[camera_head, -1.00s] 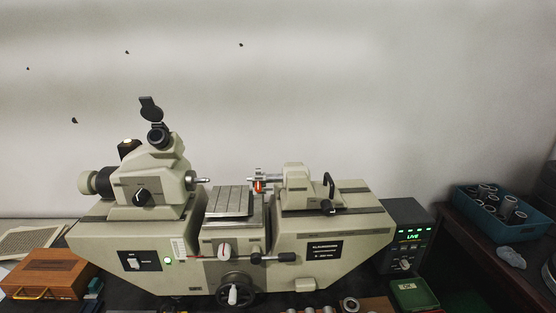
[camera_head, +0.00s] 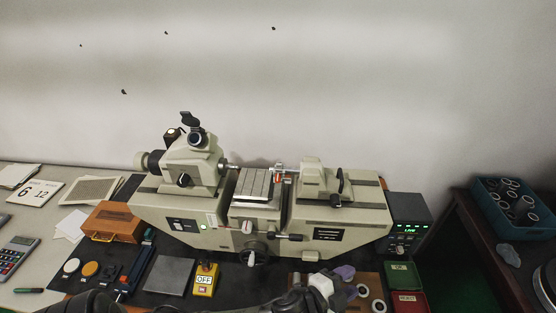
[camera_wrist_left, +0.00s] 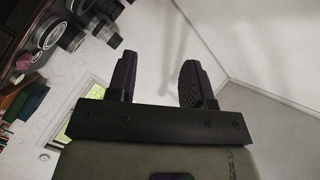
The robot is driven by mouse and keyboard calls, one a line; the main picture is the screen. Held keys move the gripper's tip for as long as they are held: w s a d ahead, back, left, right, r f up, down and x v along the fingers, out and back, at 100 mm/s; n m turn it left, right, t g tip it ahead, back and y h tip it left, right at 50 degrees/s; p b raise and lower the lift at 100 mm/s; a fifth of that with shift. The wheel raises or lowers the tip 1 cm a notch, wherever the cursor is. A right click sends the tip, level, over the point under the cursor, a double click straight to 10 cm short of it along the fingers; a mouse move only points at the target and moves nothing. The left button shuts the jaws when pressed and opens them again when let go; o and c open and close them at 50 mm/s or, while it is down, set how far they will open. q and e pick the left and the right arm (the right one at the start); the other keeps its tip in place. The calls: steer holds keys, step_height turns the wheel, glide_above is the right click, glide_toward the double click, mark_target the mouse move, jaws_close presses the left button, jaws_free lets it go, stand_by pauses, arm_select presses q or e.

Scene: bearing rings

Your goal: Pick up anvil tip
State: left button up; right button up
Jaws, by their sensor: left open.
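The beige measuring machine (camera_head: 262,222) stands at the middle of the bench in the head view. A small metal spindle end with a red mark (camera_head: 279,176) faces the small grooved table (camera_head: 256,186); I cannot tell whether it is the anvil tip. My left gripper (camera_head: 310,294) is at the bottom of the head view, in front of the machine, partly over the wooden ring tray. In the left wrist view its two dark fingers (camera_wrist_left: 158,65) stand apart with nothing between them. My right gripper is not in view.
A green box (camera_head: 403,275), yellow switch box (camera_head: 205,280), grey plate (camera_head: 168,275) and wooden case (camera_head: 113,222) surround the machine. A blue crate (camera_head: 513,205) of rings stands right.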

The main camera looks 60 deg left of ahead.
arm_select(q)
steer(key=w+d+r+m+g+h, duration=0.1)
steer(key=w+r+m+g+h, duration=0.45)
steer(key=m, duration=0.95)
steer(key=w+d+r+m+g+h, duration=0.2)
steer(key=w+r+m+h, duration=0.55)
steer(key=m, duration=0.65)
steer(key=a+r+m+g+y, duration=0.1)
steer(key=a+m+g+y, duration=0.3)
steer(key=a, duration=0.9)
steer(key=a+r+m+g+y, duration=0.15)
steer(key=a+y, duration=0.35)
steer(key=a, duration=0.8)
steer(key=s+a+r+n+g+y, duration=0.15)
steer(key=s+a+r, duration=0.25)
steer(key=a, duration=0.4)
steer(key=s+a+r+n+g+y, duration=0.1)
steer(key=s+a+r+g+y, duration=0.15)
steer(key=s+a, duration=0.4)
glide_above(278, 162)
steer(key=shift+t+y, duration=0.3)
step_height(278, 162, down, 6)
steer(key=shift+s+a+f, duration=0.1)
steer(key=shift+s, duration=0.05)
steer(key=shift+f, duration=0.7)
steer(key=shift+f+p, duration=0.85)
steer(key=shift+f, duration=1.7)
